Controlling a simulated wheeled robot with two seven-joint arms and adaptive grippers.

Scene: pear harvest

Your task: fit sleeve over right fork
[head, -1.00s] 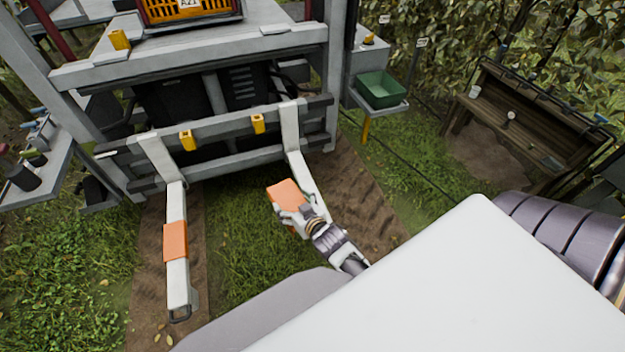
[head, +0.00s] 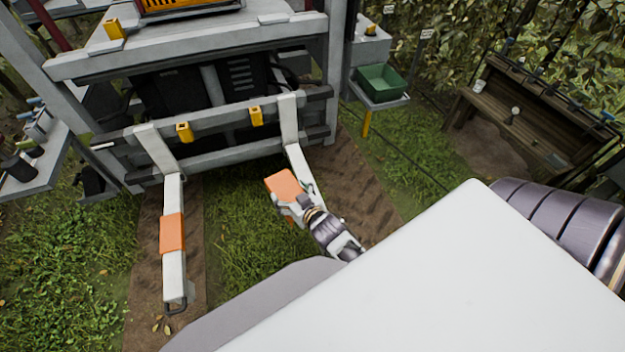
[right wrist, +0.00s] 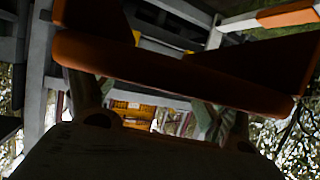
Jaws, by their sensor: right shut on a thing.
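An orange sleeve (head: 283,185) is held by my right gripper (head: 289,203), which is shut on it. The sleeve is close to the right fork (head: 297,160), overlapping its left side in the head view. I cannot tell whether it touches or surrounds the fork. The front part of the right fork is partly hidden by the sleeve and gripper. The left fork (head: 174,275) has another orange sleeve (head: 172,233) around its middle. In the right wrist view the held sleeve (right wrist: 170,75) spans the upper picture, dark and close. My left gripper is not in view.
The grey fork carriage (head: 215,125) carries two yellow clips. A green bin (head: 381,83) stands on a side shelf at right. A wooden bench (head: 540,120) is farther right. Grass (head: 240,245) lies between the forks.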

